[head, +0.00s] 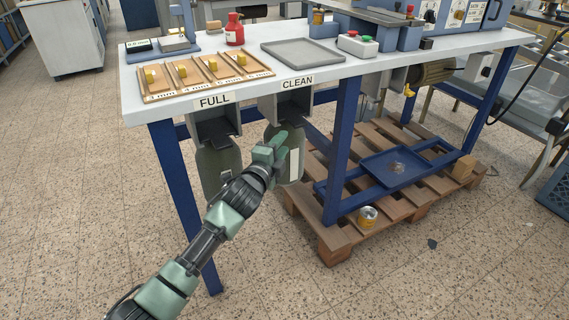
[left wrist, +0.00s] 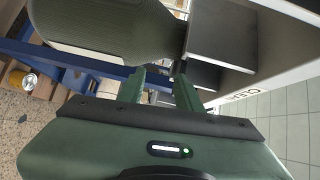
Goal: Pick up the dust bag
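Two dark green dust bags hang under the table's front edge. One bag (head: 218,165) hangs from a grey holder (head: 214,124) below the FULL label. The other bag (head: 294,168), with a pale strip on its side, hangs from a grey holder (head: 290,106) below the CLEAN label. My left gripper (head: 272,148) is in front of the CLEAN bag and covers part of it. In the left wrist view its two green fingers (left wrist: 160,90) are apart with nothing visible between them. The bag (left wrist: 105,28) and holder (left wrist: 222,40) lie just beyond the fingertips. My right gripper is out of view.
The white table (head: 200,113) carries a wooden rack (head: 207,75), a red bottle (head: 234,30), a grey tray (head: 302,51) and machines. Blue legs (head: 343,150) stand on both sides of the bags. A wooden pallet (head: 335,242) with a can (head: 367,217) lies below right. The front floor is clear.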

